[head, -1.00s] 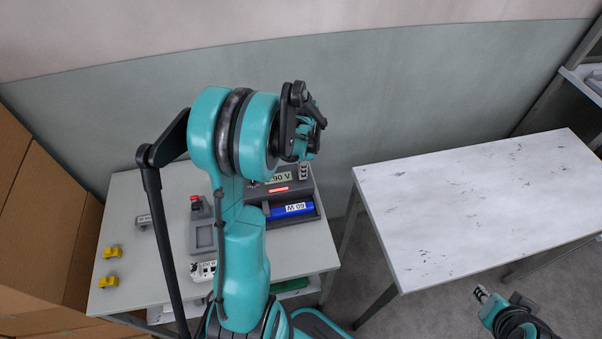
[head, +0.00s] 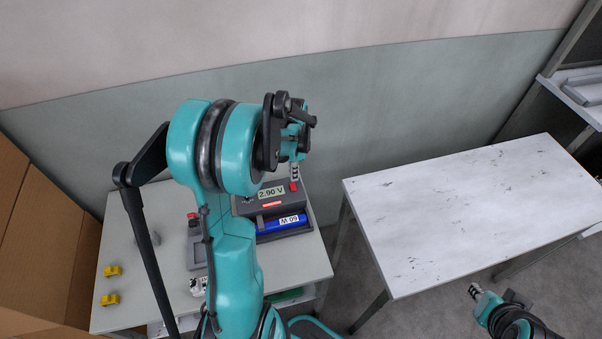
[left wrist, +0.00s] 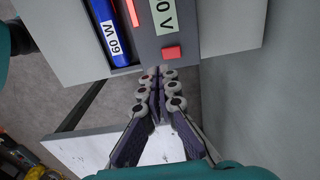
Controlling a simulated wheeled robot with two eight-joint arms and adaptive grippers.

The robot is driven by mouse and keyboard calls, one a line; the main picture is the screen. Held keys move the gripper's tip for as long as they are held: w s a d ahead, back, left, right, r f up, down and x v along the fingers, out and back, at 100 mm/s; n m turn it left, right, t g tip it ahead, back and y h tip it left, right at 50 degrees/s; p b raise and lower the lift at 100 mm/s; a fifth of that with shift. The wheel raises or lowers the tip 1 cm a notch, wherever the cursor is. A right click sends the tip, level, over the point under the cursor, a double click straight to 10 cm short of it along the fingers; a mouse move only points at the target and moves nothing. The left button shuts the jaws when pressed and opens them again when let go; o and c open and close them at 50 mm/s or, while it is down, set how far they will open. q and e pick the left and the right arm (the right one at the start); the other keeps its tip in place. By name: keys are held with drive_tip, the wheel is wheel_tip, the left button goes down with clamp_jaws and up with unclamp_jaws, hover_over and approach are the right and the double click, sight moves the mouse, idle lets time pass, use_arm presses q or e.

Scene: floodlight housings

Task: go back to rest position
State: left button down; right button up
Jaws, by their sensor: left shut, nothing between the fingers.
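My left gripper (head: 295,172) is shut and empty. In the head view it hangs at the back right of the tester (head: 240,208), by its red button (head: 294,187). In the left wrist view the closed fingertips (left wrist: 157,75) show just below the red button (left wrist: 172,52); whether they touch it I cannot tell. The tester's display reads 2.90 V (head: 271,192) above a lit red bar. A blue 60 W cylinder (head: 280,223) lies in its slot. My right gripper (head: 475,291) is at the lower right, small and partly hidden; its jaws are unclear.
The left table (head: 125,250) carries yellow parts (head: 110,299) and a grey holder with a red knob (head: 193,218), partly hidden by my left arm. Cardboard boxes (head: 45,230) stand at the left. The white table (head: 460,210) on the right is bare. A shelf (head: 580,90) stands far right.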

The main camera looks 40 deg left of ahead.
use_arm(q)
drive_tip(key=s+d+r+n+t+b, duration=0.1)
drive_tip(key=s+d+r+n+t, duration=0.2)
drive_tip(key=d, duration=0.7)
drive_tip(key=s+d+r+n+t+b, duration=0.2)
drive_tip(key=s+d+r+n+t, duration=0.2)
drive_tip(key=d, duration=0.6)
drive_tip(key=s+r, duration=0.2)
drive_tip(key=shift+s+n+b, duration=0.3)
drive_tip(key=shift+s+n, duration=0.1)
drive_tip(key=shift+f, duration=0.1)
